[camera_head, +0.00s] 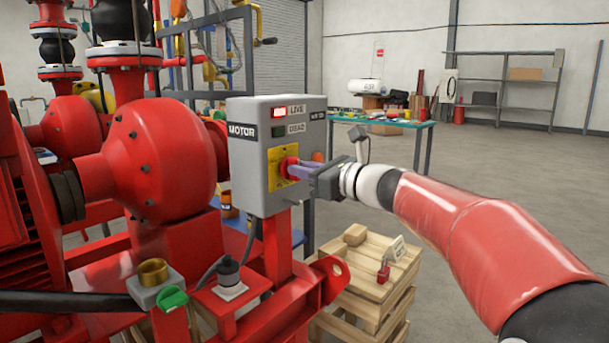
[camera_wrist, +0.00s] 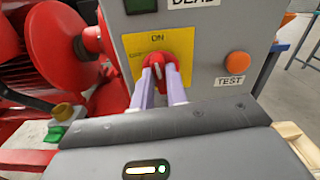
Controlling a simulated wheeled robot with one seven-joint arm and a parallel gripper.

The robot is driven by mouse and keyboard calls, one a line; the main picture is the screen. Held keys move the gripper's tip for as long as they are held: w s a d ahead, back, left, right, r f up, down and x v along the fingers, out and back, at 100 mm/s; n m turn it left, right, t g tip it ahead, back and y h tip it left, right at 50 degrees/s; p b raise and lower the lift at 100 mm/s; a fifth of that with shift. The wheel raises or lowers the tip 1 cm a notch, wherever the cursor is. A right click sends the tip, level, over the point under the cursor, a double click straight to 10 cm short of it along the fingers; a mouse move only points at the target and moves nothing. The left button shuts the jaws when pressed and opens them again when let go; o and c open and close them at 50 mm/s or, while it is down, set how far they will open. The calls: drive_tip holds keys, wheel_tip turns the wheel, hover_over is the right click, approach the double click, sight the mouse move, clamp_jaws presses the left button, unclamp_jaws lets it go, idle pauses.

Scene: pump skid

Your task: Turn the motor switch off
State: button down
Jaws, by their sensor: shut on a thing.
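The grey motor switch box (camera_head: 249,171) stands on a red post, marked MOTOR on its side. Its LIVE lamp (camera_head: 279,113) glows red and the DEAD lamp (camera_head: 279,131) is dark. The red rotary switch handle (camera_wrist: 160,62) sits on a yellow plate (camera_wrist: 184,79) with ON readable at its top. My gripper (camera_head: 292,170) reaches in from the right, its two pale purple fingers closed on the red handle. In the wrist view, the fingers (camera_wrist: 165,84) lie on both sides of the handle's grip, which looks about upright. The plate's lower part is hidden.
An orange TEST button (camera_wrist: 237,63) is right of the switch. A wooden crate stack (camera_head: 372,270) with a red padlock and tag (camera_head: 384,271) stands below my arm. Red pump casings (camera_head: 160,160) fill the left. Open floor lies at right.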

drive_tip(key=shift+s+a+f+n+b, duration=0.1)
drive_tip(key=shift+f+n+b, duration=0.05)
drive_tip(key=shift+n+b, duration=2.4)
drive_tip(key=shift+d+f+n+b, duration=0.1)
drive_tip(key=shift+n+b, duration=2)
drive_tip(key=shift+n, duration=0.8)
drive_tip(key=shift+s+a+f+n+b, duration=0.1)
drive_tip(key=shift+f+n+b, duration=0.05)
drive_tip(key=shift+n+b, duration=2.4)
drive_tip(key=shift+n, duration=0.4)
drive_tip(key=c, duration=1.4)
unclamp_jaws()
drive_tip(key=shift+r, duration=0.1)
drive_tip(key=v, duration=0.7)
drive_tip(key=shift+s+d, duration=0.25)
drive_tip(key=shift+d, duration=0.05)
